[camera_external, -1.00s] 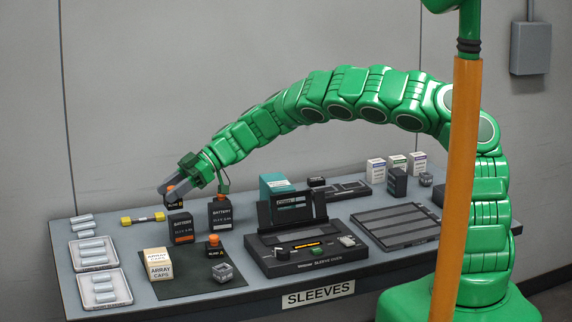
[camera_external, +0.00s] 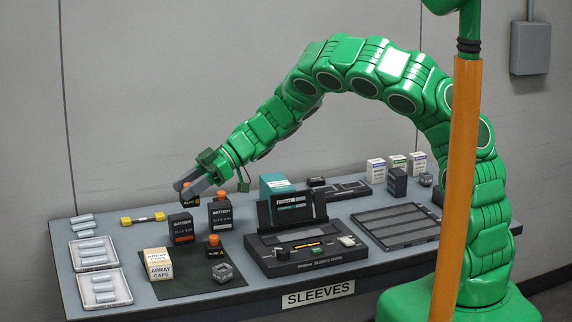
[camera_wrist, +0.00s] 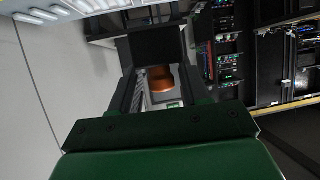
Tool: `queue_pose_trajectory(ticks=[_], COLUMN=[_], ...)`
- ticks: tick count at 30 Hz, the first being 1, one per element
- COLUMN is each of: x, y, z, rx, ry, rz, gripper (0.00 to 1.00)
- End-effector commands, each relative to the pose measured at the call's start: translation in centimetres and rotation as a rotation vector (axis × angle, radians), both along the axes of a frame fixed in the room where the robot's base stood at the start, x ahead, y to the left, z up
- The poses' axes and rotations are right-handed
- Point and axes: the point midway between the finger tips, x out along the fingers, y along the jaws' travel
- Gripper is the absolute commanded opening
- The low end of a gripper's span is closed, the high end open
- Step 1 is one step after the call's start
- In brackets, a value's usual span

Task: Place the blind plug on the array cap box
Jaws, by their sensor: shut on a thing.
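My gripper (camera_external: 183,188) is shut on a blind plug (camera_external: 189,200), a black block with an orange knob, and holds it at the back of the table behind the two battery packs. In the wrist view the plug's orange part (camera_wrist: 163,85) shows between the fingers. A second blind plug (camera_external: 215,248), also black with an orange top, stands on the dark mat at the front. The array cap box (camera_external: 160,267), cream and white with "ARRAY CAPS" print, stands on the mat's left part, in front of and left of my gripper. A similar pale box top shows behind or on it; I cannot tell which.
Two black battery packs (camera_external: 181,229) stand between my gripper and the mat (camera_external: 185,284). A grey cube (camera_external: 222,272) lies on the mat. Trays of sleeves (camera_external: 112,299) are at the left, a yellow-ended tool (camera_external: 143,218) at the back, the splicer (camera_external: 300,262) at the right.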

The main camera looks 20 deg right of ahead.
Motion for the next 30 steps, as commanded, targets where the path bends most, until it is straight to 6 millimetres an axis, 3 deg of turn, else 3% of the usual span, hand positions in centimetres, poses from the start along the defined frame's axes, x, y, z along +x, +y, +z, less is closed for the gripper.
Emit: queue_pose_trajectory(ticks=[12, 18, 23, 30], x=[-8.1, -10.6, -11.3, -9.7], y=[-0.2, -0.3, -0.2, 1.4], z=[1.4, 1.7, 1.6, 0.4], rx=[-0.002, -0.001, -0.002, -0.004], ry=[0.000, -0.002, 0.000, -0.001], rz=[0.012, 0.020, 0.022, 0.022], gripper=[0.15, 0.15, 0.15, 0.15])
